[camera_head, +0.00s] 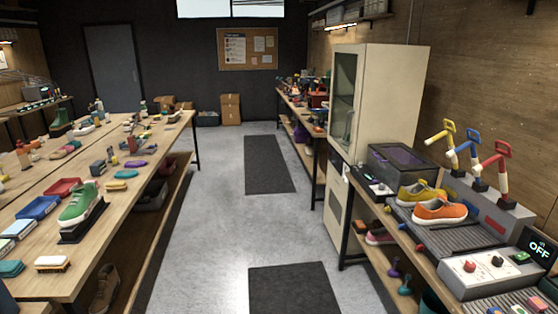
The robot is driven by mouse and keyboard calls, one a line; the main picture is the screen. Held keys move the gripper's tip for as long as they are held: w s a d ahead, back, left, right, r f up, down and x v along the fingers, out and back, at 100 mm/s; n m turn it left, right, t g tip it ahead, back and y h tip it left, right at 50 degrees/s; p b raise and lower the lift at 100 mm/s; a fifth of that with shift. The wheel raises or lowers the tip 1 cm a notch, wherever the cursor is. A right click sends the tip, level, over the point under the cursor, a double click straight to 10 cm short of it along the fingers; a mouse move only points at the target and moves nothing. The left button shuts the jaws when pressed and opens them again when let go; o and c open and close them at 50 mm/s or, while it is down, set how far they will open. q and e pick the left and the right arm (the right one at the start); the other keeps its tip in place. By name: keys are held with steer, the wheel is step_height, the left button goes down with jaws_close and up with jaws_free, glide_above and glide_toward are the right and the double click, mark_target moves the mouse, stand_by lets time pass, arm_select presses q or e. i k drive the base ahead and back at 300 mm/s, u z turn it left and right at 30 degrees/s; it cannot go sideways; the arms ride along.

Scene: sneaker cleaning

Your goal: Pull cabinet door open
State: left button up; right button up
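A tall cream cabinet (387,95) stands right of centre, against the wood wall. Its narrow front, turned toward the aisle on the left, has an upper door with a dark glass pane (344,82). A grey, handle-like part (348,127) shows low on that upper front. The door looks closed, though the steep angle hides small gaps. A lower panel with a dark inset (336,198) is below it. Neither of my grippers is in view.
A long workbench (125,205) with shoes and brushes runs along the left. A machine bench with orange and yellow sneakers (440,209) stands at the right, close before the cabinet. The grey aisle floor (215,225) is clear, with dark mats (291,290) lying flat.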

mark_target(360, 50)
steer(key=u, duration=0.2)
steer(key=i, duration=1.9)
steer(key=z, duration=0.35)
steer(key=i, duration=2.15)
steer(key=z, duration=0.45)
